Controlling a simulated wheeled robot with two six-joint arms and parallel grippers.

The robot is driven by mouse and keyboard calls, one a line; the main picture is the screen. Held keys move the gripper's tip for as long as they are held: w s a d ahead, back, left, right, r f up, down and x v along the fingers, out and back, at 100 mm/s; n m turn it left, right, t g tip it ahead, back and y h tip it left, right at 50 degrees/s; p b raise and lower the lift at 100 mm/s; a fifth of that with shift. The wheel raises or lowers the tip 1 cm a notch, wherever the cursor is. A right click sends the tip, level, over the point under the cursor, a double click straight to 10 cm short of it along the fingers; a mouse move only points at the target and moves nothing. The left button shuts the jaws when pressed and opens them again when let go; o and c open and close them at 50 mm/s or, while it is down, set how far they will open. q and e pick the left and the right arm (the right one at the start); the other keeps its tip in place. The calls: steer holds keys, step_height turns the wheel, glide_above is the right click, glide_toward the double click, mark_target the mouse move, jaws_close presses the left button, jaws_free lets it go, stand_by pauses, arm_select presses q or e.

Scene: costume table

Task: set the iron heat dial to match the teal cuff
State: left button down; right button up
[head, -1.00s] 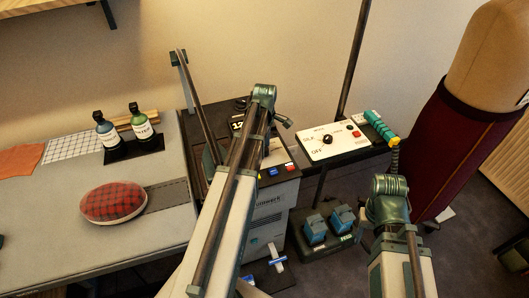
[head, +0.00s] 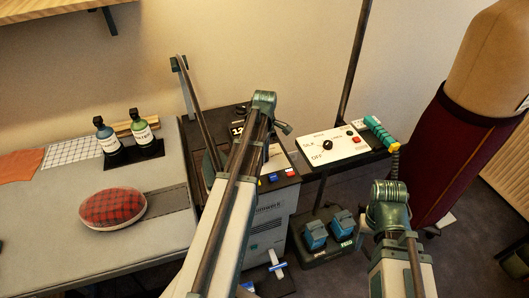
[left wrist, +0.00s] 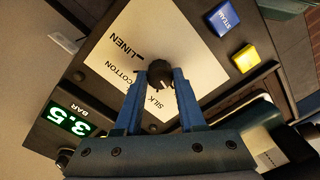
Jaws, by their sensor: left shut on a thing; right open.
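In the left wrist view a round black dial (left wrist: 158,74) sits on a white plate marked LINEN, COTTON and SILK. My left gripper (left wrist: 160,84) is shut on the dial, one blue finger at each side. A pale mark shows at its lower right edge, on the SILK side. In the head view my left arm hides this dial and gripper. Another black dial (head: 328,145) stands on a white panel (head: 345,148) marked OFF and SILK. A teal-wrapped handle (head: 381,131) lies at that panel's right; no other teal cuff is clear.
A blue STEAM button (left wrist: 222,17), a yellow button (left wrist: 246,58) and a lit 3.5 BAR display (left wrist: 73,116) surround the held dial. Blue pedals (head: 328,230) stand on the floor. A dress form (head: 470,125) stands at right. A red plaid cushion (head: 113,208) lies on the table.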

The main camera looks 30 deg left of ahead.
arm_select(q)
steer(key=m, duration=1.1)
steer(key=shift+m, duration=0.3)
steer(key=m, duration=1.1)
steer(key=shift+m, duration=0.4)
steer(key=c, duration=0.5)
jaws_free()
